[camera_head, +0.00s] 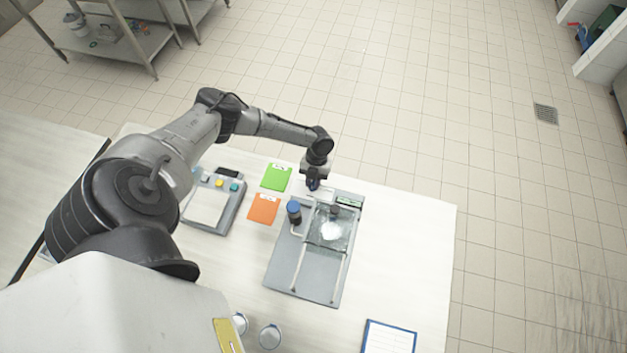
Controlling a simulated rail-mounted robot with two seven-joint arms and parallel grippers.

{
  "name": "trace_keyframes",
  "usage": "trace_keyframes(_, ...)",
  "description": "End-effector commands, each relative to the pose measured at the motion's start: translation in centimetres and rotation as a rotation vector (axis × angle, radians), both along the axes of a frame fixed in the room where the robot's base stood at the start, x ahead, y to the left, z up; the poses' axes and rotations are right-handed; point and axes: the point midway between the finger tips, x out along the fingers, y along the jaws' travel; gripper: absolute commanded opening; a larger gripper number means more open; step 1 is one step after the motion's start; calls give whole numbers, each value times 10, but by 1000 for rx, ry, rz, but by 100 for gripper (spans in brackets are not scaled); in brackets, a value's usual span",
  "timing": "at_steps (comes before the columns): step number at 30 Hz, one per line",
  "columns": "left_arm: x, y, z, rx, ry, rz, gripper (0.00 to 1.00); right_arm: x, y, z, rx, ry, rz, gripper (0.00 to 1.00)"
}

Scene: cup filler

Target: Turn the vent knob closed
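The cup filler is a grey flat machine (280,272) on the white table, with a clear chamber (330,230) on it. A dark knob-like part (335,210) sits at the chamber's far side, and a blue-topped cylinder (294,208) stands at the machine's left edge. I cannot tell for sure which part is the vent knob. My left gripper (313,186) points down over the machine's far left corner, just beyond the blue-topped cylinder. Its fingertips are too small and dark to show whether they are open or whether they touch anything. My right gripper is out of view.
Green (276,177) and orange (263,208) cards lie left of the machine, beside a grey button box (232,205). Two metal cups (270,336) (240,323) stand near the front. A blue-edged sheet (389,338) lies front right. The table (405,250) right of the machine is clear.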

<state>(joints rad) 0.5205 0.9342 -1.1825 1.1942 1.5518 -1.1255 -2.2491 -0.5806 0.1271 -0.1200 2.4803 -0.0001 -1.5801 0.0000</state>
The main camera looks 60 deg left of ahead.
Motion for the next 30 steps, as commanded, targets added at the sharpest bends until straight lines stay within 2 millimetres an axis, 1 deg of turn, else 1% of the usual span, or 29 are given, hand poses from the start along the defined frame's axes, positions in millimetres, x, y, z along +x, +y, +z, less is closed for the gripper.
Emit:
trace_keyframes(1,0,0,0,0,0,0,17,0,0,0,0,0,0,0)
trace_keyframes(6,0,0,0,0,0,0,1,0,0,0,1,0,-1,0)
trace_keyframes(7,0,0,0,0,0,0,0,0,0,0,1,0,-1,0)
trace_keyframes(14,0,0,0,0,0,5,0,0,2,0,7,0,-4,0)
trace_keyframes(20,-1,1,-1,0,0,67,0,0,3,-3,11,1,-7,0)
trace_keyframes(26,-2,1,-1,0,1,211,0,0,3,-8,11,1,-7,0)
trace_keyframes(30,-3,1,-1,-1,0,344,0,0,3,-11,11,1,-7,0)
